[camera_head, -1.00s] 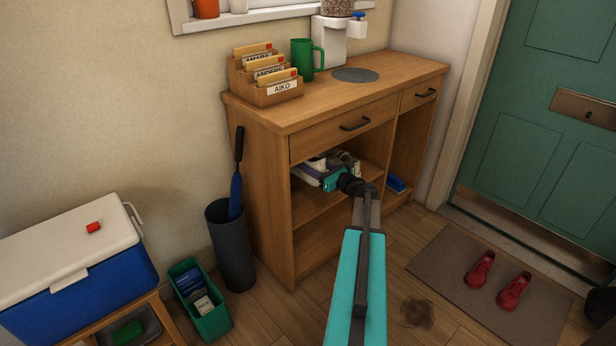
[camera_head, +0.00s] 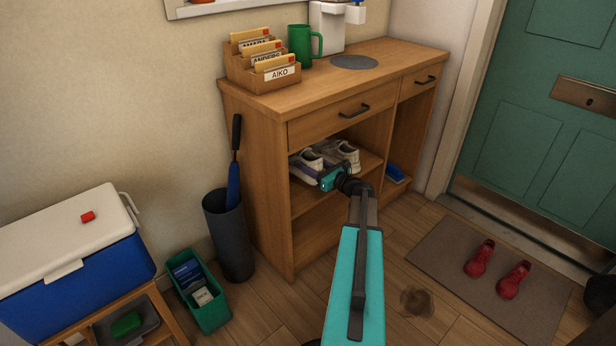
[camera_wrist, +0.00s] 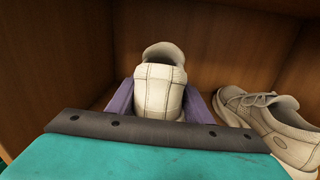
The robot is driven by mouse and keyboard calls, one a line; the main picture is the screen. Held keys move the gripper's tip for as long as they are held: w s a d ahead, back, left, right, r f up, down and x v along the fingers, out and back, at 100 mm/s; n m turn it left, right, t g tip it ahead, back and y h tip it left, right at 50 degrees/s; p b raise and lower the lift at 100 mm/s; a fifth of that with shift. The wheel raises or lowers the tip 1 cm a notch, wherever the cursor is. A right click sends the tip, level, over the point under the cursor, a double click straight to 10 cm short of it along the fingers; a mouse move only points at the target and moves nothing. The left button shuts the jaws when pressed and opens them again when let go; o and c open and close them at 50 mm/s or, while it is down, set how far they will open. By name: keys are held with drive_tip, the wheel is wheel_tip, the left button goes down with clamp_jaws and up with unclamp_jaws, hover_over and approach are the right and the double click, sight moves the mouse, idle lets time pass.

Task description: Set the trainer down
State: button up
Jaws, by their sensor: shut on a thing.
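A pale trainer (camera_wrist: 160,90) is between the purple fingers of my gripper (camera_wrist: 160,108), its heel toward the wrist camera. In the head view this trainer (camera_head: 305,162) is inside the cabinet's upper open compartment, just above or on the shelf (camera_head: 312,197); I cannot tell whether its sole touches. My gripper (camera_head: 318,174) reaches in from the front, shut on the trainer. A second pale trainer (camera_wrist: 265,122) stands to the right, apart from the held one; it also shows in the head view (camera_head: 341,153). The held trainer's lower part is hidden by my gripper.
The wooden cabinet (camera_head: 262,170) has a drawer front just above the compartment and a side wall (camera_wrist: 65,70) close on the left. A blue object (camera_head: 396,173) lies in the right bay. Red shoes (camera_head: 479,259) lie on the doormat (camera_head: 440,255).

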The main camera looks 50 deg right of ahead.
idle(0.3)
drive_tip(key=shift+f+b, duration=0.95)
drive_tip(key=shift+f, duration=1.55)
drive_tip(key=o, duration=1.4)
drive_tip(key=shift+c, duration=0.2)
drive_tip(key=shift+s, duration=0.1)
drive_tip(key=s+p, duration=0.3)
drive_tip(key=s, duration=0.9)
